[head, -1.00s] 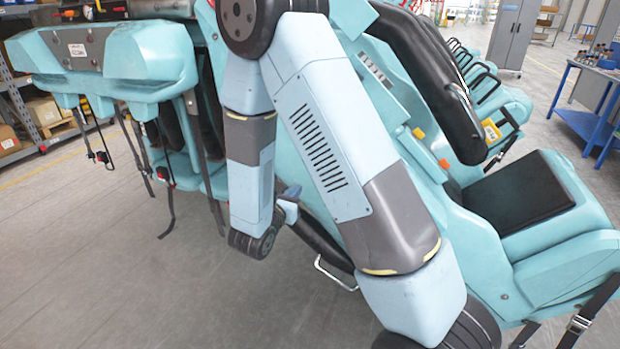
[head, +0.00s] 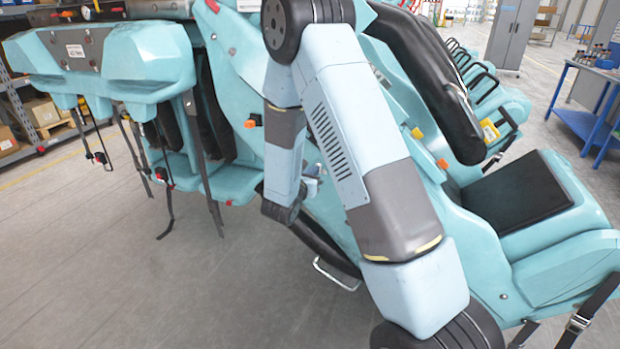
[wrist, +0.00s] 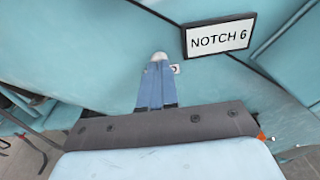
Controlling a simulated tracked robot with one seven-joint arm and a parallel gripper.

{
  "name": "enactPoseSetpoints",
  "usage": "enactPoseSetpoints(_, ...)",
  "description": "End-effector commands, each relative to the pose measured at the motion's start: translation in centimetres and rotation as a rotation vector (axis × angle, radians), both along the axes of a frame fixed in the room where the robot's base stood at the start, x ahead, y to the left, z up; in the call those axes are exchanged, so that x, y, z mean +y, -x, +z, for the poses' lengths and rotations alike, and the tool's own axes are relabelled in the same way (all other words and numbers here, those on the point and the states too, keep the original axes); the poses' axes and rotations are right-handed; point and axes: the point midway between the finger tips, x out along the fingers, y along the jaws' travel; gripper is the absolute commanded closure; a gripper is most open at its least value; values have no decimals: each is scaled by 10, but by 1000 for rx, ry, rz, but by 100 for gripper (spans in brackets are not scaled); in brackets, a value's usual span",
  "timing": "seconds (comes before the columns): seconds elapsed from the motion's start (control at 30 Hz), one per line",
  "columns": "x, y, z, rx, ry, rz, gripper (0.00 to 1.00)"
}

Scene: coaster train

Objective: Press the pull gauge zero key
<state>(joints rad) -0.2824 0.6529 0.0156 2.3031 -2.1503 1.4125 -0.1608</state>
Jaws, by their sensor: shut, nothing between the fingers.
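My gripper (wrist: 158,58) is shut and empty in the wrist view, its blue fingers together with a pale tip. It points at a teal train surface (wrist: 115,38). A small white square with a dark mark (wrist: 176,68) shows just right of the fingertips. I cannot tell whether the fingertips touch the surface. In the head view my arm largely hides the gripper. A yellow item (head: 489,131) lies beside the black restraint; I cannot tell whether it is the pull gauge. No zero key can be made out in either view.
A sign reading NOTCH 6 (wrist: 219,38) is fixed right of the fingers. The teal train seats (head: 560,200) with black restraints (head: 440,95) crowd my arm. Straps (head: 205,165) hang at left. A blue workbench (head: 600,85) stands at the right back. The floor at front left is clear.

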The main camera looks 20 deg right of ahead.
Motion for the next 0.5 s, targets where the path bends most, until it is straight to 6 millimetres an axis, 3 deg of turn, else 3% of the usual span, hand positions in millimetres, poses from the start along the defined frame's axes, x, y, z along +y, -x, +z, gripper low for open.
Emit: enactPoseSetpoints(0.5,-7,-9,0,-1,1,0,100)
